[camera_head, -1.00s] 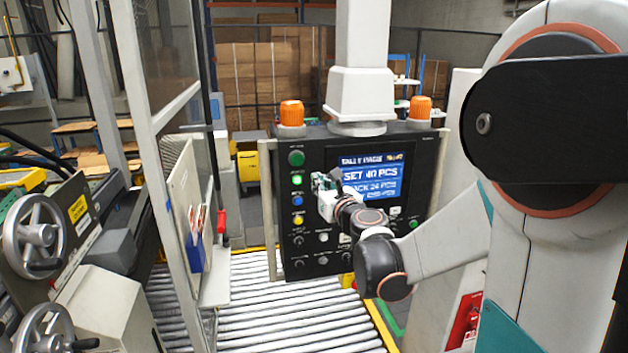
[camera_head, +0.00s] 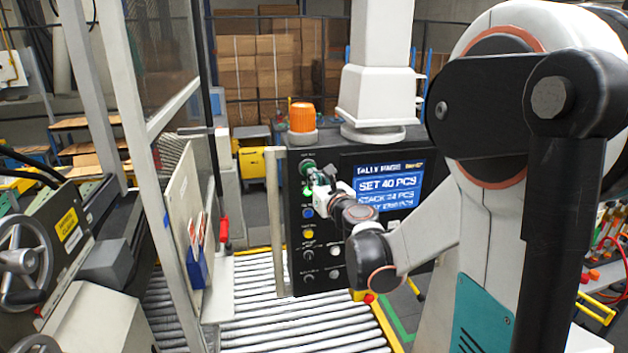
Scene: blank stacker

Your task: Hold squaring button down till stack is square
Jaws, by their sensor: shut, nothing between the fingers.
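The black control panel (camera_head: 340,262) stands at the centre with a column of buttons on its left side. A green button (camera_head: 307,166) is at the top, then a blue button (camera_head: 307,212) and a yellow button (camera_head: 308,234). The button labels are too small to read, so I cannot tell which is for squaring. My gripper (camera_head: 314,187) is shut and empty in front of the column, between the top green and blue buttons. It hides part of the panel there; contact cannot be told. The screen (camera_head: 388,190) reads "SET 40 PCS". No stack is visible.
A roller conveyor (camera_head: 285,325) runs below the panel. An orange beacon (camera_head: 303,117) tops the panel.

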